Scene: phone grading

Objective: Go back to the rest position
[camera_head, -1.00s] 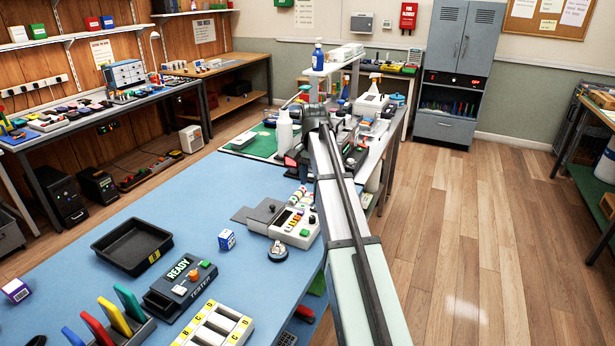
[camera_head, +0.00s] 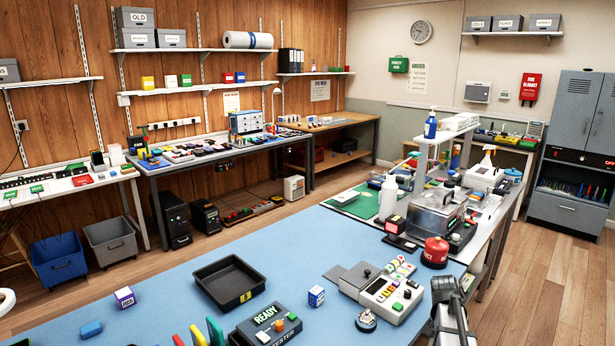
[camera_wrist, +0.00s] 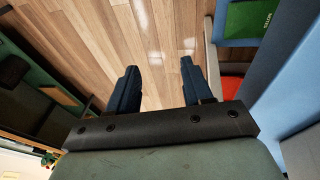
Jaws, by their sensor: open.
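My gripper (camera_wrist: 157,88) shows in the wrist view with its two dark fingers spread apart and nothing between them. It hangs over the wooden floor (camera_wrist: 150,45), beside the edge of the blue workbench (camera_wrist: 288,70). In the head view only part of my arm shows at the bottom right, beside the blue bench top (camera_head: 160,290); the fingertips are not visible there.
A black tray (camera_head: 262,289), a READY tester (camera_head: 268,330), a small blue and white box (camera_head: 316,296) and a panel with buttons (camera_head: 392,297) are on the bench. The floor at the right is clear.

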